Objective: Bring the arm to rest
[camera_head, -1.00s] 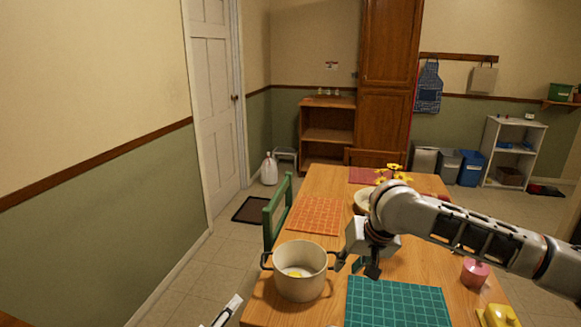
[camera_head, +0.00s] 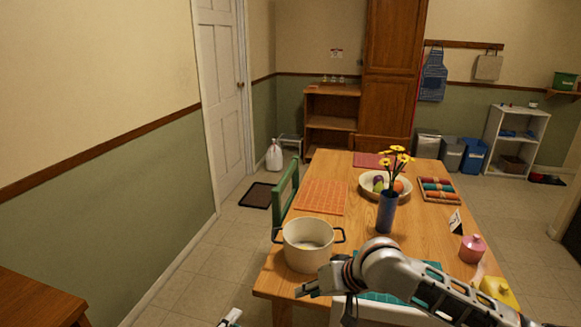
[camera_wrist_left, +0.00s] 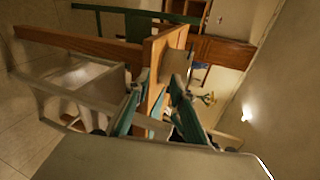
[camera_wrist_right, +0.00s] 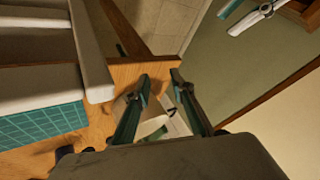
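My right arm comes in from the right in the head view, low over the table's near edge. My right gripper (camera_head: 308,287) is just in front of the cream pot (camera_head: 308,258). In the right wrist view its fingers (camera_wrist_right: 158,80) are apart with nothing held between them. My left gripper (camera_head: 231,318) shows only in part at the bottom edge of the head view, left of the table. In the left wrist view its fingers (camera_wrist_left: 164,82) are apart and empty, with the table edge beyond them.
The wooden table (camera_head: 275,276) holds an orange mat (camera_head: 320,197), a blue vase with yellow flowers (camera_head: 387,212), a fruit bowl (camera_head: 369,190), a pink jar (camera_head: 472,248) and a yellow object (camera_head: 497,290). My arm partly covers a teal mat (camera_wrist_right: 40,125). A green chair (camera_head: 286,187) stands at left.

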